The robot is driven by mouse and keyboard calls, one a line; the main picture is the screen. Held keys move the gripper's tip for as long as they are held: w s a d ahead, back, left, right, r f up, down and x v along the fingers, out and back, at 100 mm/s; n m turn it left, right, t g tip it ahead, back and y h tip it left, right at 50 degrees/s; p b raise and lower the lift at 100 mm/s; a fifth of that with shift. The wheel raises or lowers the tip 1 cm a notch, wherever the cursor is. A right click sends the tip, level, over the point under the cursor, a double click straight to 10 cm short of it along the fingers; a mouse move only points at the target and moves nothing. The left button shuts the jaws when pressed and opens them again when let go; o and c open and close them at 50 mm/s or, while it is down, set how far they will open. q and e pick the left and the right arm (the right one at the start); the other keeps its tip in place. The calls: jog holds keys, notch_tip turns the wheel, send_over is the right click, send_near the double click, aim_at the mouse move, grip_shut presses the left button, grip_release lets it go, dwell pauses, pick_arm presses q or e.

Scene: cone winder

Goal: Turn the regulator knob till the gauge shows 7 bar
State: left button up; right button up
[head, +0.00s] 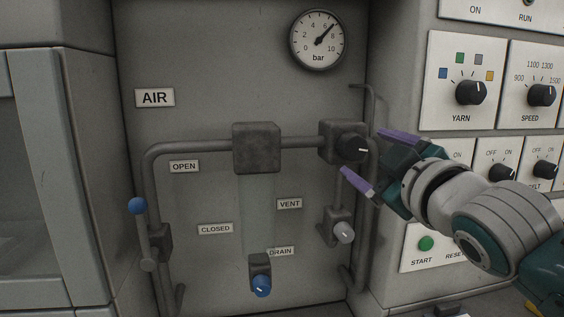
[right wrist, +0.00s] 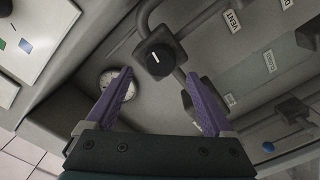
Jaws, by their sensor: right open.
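The black regulator knob (head: 352,148) sits on the right grey block of the pipe, its white mark pointing right. The round gauge (head: 317,40) above has its needle pointing up and right, between 6 and 8, close to 7 bar. My right gripper (head: 361,151) is open, with its purple fingers above and below the knob in the head view. In the right wrist view the knob (right wrist: 156,59) shows just beyond and between the fingertips (right wrist: 160,74), with no visible contact. The gauge face (right wrist: 113,83) is partly hidden by a finger there. My left gripper is not in view.
A grey vent knob (head: 344,232) and a blue drain knob (head: 261,286) are below. A blue-ended lever (head: 137,206) stands at left. Vertical pipes run close by the right gripper. The control panel with the yarn knob (head: 470,92) is at right.

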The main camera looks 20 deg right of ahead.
jog(key=shift+b+v, duration=0.4)
jog(key=shift+v, duration=2.6)
jog(key=s+a+f+m+g+y, duration=0.2)
jog(key=s+a+f+g, duration=0.35)
jog(key=s+f, duration=0.4)
jog(key=s+a+f+m+g+y, duration=0.2)
jog(key=s+a+f+g, duration=0.3)
jog(key=s+f+g, duration=0.35)
jog(key=w+p+v, duration=0.2)
jog(key=p+v, duration=1.3)
jog(key=w+d+r+p+v, duration=0.1)
jog(key=w+p+v, duration=0.1)
jog(key=p+v, duration=1.3)
jog(key=shift+a+r+y+p, duration=0.2)
jog(key=shift+a+y+p, duration=0.1)
jog(key=shift+p, duration=0.25)
jog(key=shift+w+f, duration=0.1)
jog(key=shift+w, duration=0.05)
